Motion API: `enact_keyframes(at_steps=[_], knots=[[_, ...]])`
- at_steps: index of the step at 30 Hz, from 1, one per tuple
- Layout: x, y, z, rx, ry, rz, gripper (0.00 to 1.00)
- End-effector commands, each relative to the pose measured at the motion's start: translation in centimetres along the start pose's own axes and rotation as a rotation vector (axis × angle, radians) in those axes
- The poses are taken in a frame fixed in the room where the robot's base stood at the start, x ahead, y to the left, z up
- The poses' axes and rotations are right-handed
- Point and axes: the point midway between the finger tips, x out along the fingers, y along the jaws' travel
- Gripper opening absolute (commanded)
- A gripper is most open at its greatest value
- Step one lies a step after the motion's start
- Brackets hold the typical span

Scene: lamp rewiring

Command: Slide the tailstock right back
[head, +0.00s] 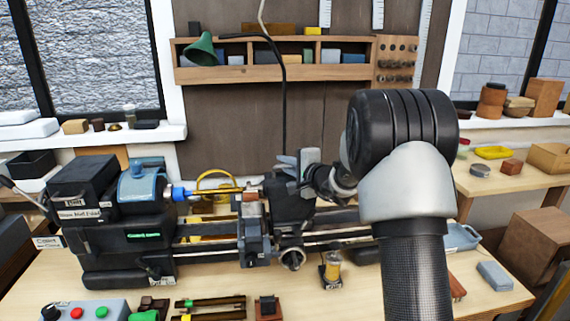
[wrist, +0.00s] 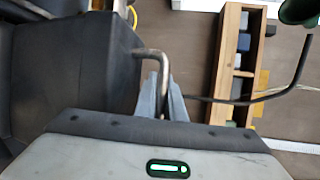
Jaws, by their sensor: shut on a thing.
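The tailstock (head: 291,203) is a dark block on the lathe bed (head: 340,219), to the right of the carriage (head: 254,225). In the wrist view the tailstock (wrist: 75,70) fills the left side as a dark grey body. A bent metal lever (wrist: 150,54) comes out of its side. My gripper (head: 299,163) is at the top of the tailstock. In the wrist view my gripper (wrist: 167,97) is shut on this lever, with the grey fingers on its bent-down end. My arm hides the right end of the bed in the head view.
The headstock (head: 85,190) and blue-capped unit (head: 143,184) stand at the left. A green lamp (head: 203,50) hangs before the wall shelf (head: 240,75). A blue tray (head: 460,237) lies right of my arm.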

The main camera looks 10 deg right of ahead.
Motion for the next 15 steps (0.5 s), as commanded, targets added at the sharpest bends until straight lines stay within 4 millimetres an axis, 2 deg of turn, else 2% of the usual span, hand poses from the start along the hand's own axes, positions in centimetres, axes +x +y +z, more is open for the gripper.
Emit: enact_keyframes(at_steps=[4, 7, 15], knots=[[-0.2, 0.2, -0.5, 0.000, 0.001, 0.000, 0.00], [-0.6, 0.4, -1.7, -0.002, 0.005, -0.001, 0.00], [-3.2, 0.5, -7.9, -0.004, 0.016, -0.002, 0.00]])
